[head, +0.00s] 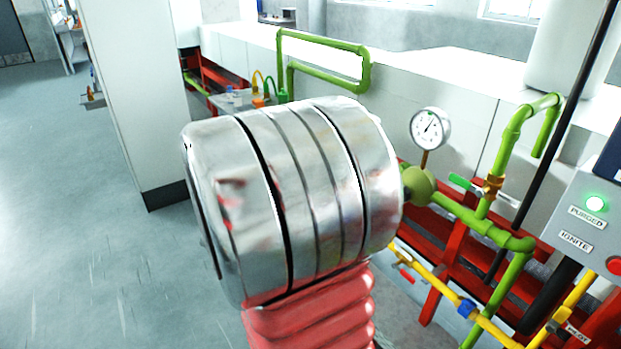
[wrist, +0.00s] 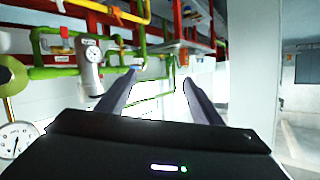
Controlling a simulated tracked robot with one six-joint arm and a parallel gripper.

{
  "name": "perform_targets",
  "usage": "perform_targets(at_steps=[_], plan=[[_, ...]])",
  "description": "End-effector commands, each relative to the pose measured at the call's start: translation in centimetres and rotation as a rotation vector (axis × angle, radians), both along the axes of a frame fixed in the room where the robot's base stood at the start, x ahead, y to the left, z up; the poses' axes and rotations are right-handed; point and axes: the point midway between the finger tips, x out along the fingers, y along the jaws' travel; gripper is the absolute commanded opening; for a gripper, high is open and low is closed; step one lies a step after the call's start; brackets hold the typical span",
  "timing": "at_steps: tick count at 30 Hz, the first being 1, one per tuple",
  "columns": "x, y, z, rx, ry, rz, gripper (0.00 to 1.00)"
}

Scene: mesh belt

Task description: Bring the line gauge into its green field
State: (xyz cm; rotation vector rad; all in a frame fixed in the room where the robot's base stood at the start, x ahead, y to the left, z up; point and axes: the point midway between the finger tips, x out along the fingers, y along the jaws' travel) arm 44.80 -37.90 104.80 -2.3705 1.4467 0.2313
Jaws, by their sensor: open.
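The line gauge (head: 430,128) is a round white dial on a brass stem above the green pipe in the head view. Its dark needle points up and slightly right. A small green mark shows near the top of the dial; I cannot tell whether the needle lies in it. A gauge dial also shows cut off at the lower left of the wrist view (wrist: 17,141). A green-handled valve (head: 463,183) sits on the green pipe, right of and below the gauge. My gripper (wrist: 160,76) is open and empty, with both fingers apart; it is not visible in the head view.
A yellow pipe (head: 437,289) with a red handle (head: 403,275) runs below. A grey control box (head: 583,220) at right has a lit green lamp marked PURGED. Open floor (head: 60,230) lies left.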

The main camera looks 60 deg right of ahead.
Motion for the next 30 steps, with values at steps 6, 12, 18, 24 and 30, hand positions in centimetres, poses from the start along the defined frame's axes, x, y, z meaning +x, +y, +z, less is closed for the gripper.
perform_targets(at_steps=[6, 12, 18, 24, 30], plan=[[-8.9, -7.7, -3.0, -0.129, 0.078, -0.357, 0.60], [-18.0, -11.0, -4.6, -0.258, 0.207, -0.662, 0.60], [-23.2, -11.4, -5.1, -0.335, 0.306, -0.829, 0.60], [-23.9, -11.3, -5.0, -0.348, 0.320, -0.853, 0.60], [-23.8, -11.3, -5.0, -0.348, 0.319, -0.851, 0.60]])
